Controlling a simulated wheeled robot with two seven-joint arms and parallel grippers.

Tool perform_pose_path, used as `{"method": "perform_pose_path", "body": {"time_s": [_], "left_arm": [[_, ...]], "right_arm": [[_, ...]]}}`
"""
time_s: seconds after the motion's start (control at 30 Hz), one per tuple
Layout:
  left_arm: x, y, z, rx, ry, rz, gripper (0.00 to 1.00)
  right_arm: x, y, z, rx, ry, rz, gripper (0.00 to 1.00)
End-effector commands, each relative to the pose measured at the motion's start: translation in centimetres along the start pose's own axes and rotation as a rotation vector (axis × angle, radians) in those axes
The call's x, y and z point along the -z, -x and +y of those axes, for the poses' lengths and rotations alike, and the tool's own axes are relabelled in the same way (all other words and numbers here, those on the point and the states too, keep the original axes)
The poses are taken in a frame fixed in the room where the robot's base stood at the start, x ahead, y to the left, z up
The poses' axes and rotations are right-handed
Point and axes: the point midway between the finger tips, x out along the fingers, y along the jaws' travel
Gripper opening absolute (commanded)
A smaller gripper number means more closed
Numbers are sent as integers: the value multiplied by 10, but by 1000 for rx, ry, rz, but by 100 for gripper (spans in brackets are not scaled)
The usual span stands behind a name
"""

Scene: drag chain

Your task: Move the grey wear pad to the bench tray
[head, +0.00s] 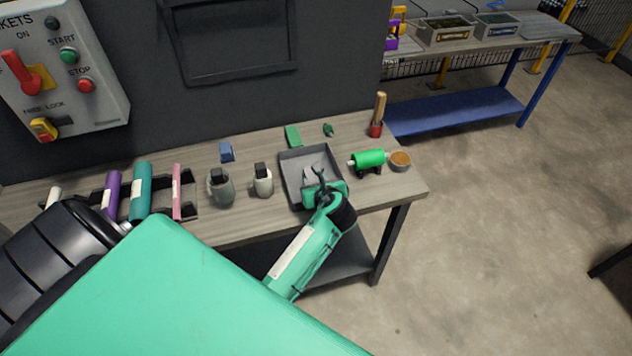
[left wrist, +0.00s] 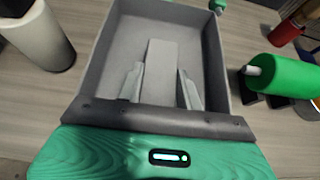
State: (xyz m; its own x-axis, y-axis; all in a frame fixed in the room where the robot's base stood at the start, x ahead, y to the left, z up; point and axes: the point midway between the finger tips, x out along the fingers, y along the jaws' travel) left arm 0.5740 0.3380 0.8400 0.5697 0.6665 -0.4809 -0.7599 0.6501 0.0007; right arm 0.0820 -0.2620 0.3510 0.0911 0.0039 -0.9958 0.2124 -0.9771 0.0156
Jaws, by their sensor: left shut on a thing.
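The grey bench tray (head: 289,169) lies on the workbench toward its right end; its wall (left wrist: 98,62) also shows in the left wrist view. My left gripper (head: 312,177) reaches down over the tray. In the left wrist view its two fingers (left wrist: 161,88) stand on either side of the light grey wear pad (left wrist: 162,60) and are shut on it. The pad is within the tray's outline; I cannot tell whether it touches the tray floor. My right gripper is not in view.
A green roller (head: 369,159) and a small bowl (head: 400,161) stand right of the tray. A white container (head: 263,182) and a dark one (head: 220,189) stand to its left. A green block (head: 293,136) and a blue block (head: 226,151) lie behind.

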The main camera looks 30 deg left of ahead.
Motion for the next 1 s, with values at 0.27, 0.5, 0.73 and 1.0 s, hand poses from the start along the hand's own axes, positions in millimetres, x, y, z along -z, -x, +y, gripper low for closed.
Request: {"method": "perform_pose_path", "body": {"time_s": [0.27,0.5,0.73,1.0], "left_arm": [[2,-1,0,0,0,0,38],[2,-1,0,0,0,0,58],[-1,0,0,0,2,-1,58],[0,50,-1,2,2,0,58]], "right_arm": [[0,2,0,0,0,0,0],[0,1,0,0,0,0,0],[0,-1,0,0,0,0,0],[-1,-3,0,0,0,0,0]]}}
